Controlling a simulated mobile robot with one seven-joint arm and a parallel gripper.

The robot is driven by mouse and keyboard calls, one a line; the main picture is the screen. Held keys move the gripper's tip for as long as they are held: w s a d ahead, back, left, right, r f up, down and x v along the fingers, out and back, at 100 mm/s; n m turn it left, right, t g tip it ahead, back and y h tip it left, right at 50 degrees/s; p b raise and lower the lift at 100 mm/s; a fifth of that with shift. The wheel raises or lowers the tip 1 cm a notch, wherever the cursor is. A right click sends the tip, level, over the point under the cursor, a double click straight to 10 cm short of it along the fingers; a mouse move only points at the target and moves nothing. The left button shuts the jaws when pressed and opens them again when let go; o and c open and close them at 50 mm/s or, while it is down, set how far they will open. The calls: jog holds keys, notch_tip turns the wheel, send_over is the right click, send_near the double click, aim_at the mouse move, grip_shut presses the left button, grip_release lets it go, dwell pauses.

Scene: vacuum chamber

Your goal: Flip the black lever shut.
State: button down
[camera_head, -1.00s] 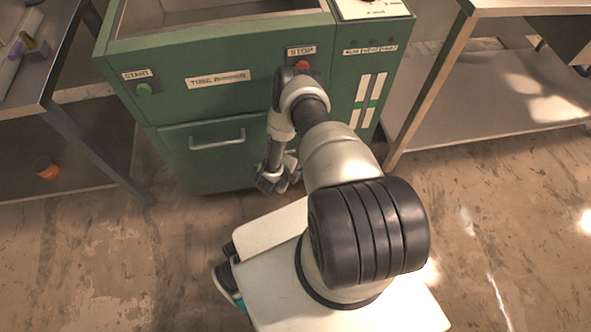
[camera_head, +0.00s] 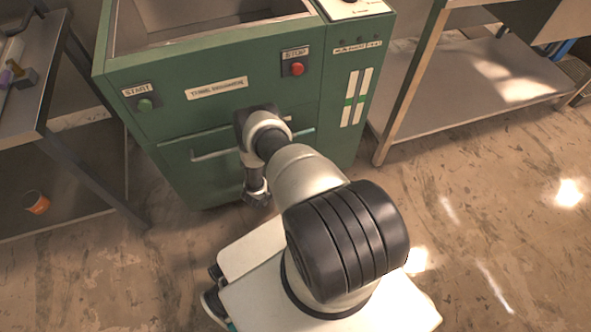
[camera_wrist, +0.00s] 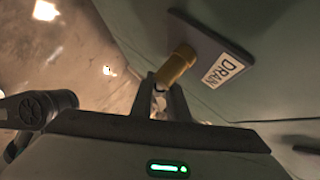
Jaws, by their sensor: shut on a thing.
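In the wrist view, a brass drain fitting (camera_wrist: 176,66) sticks out from a dark plate with the label DRAIN (camera_wrist: 224,69) on a green panel. My gripper (camera_wrist: 163,97) is at the free end of this fitting, its fingers closed in. A small dark bit between the fingertips, seemingly the black lever (camera_wrist: 159,87), is what they hold; most of it is hidden by the fingers and the fitting. In the head view, my gripper (camera_head: 257,196) is low in front of the green machine (camera_head: 185,180); the lever cannot be made out there.
The machine has a green START button (camera_head: 145,104), a red STOP button (camera_head: 297,69) and a drawer handle (camera_head: 215,152) behind my arm. Metal tables stand left (camera_head: 28,118) and right (camera_head: 470,85). An orange cup (camera_head: 36,202) sits on the left lower shelf.

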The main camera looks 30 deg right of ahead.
jog(key=shift+r+n+h, duration=0.4)
jog(key=shift+r+h, duration=0.05)
jog(key=shift+h, duration=0.45)
jog(key=c, duration=1.7)
grip_release()
jog(key=p+v, duration=0.3)
jog(key=v, duration=1.4)
jog(key=shift+a+r+p, duration=0.1)
jog(key=shift+a+p, duration=0.15)
jog(key=shift+p, duration=0.05)
